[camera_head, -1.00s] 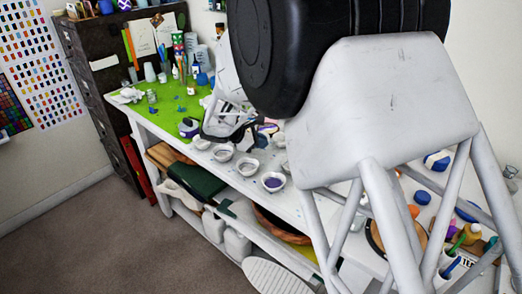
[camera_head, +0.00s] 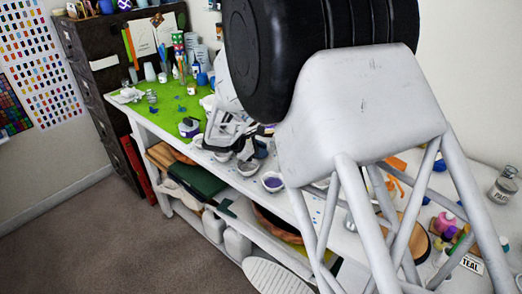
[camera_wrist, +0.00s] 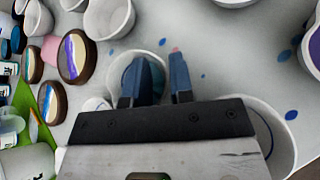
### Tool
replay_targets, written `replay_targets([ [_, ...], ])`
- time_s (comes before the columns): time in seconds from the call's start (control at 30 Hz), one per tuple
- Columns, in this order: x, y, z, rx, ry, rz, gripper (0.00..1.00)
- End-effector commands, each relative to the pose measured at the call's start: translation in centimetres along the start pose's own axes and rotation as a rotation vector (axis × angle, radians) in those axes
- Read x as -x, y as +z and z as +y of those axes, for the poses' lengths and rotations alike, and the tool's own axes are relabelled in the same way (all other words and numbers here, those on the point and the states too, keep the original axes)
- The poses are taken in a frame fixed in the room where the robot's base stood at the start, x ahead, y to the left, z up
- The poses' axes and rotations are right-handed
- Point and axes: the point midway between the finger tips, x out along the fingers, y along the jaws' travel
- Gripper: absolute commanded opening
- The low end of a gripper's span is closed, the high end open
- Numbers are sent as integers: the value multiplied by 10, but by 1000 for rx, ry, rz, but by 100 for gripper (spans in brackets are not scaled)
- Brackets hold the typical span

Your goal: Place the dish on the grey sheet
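Several small white dishes stand near the table's front edge; one white dish (camera_head: 248,167) is partly behind others. In the wrist view a white dish (camera_wrist: 116,68) lies under my gripper (camera_wrist: 168,78). One blue finger overlaps the dish's inside and the other is at its right side, so the fingers appear to straddle the right rim. A narrow gap shows between them; whether they press on the wall I cannot tell. I cannot pick out a grey sheet.
A dish with purple contents (camera_head: 273,182) stands at the front edge. A green mat (camera_head: 165,105) with bottles and jars covers the far left end. Another white cup (camera_wrist: 110,18) and round two-tone discs (camera_wrist: 73,56) are close to the gripper.

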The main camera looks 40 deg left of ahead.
Motion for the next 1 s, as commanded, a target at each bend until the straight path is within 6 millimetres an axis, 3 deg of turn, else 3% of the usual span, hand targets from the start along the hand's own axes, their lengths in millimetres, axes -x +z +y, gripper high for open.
replay_targets([
  [0.37,1,2,1,-1,0,0,22],
  [0.53,11,2,1,-1,1,0,22],
  [1.0,78,1,1,0,2,1,22],
])
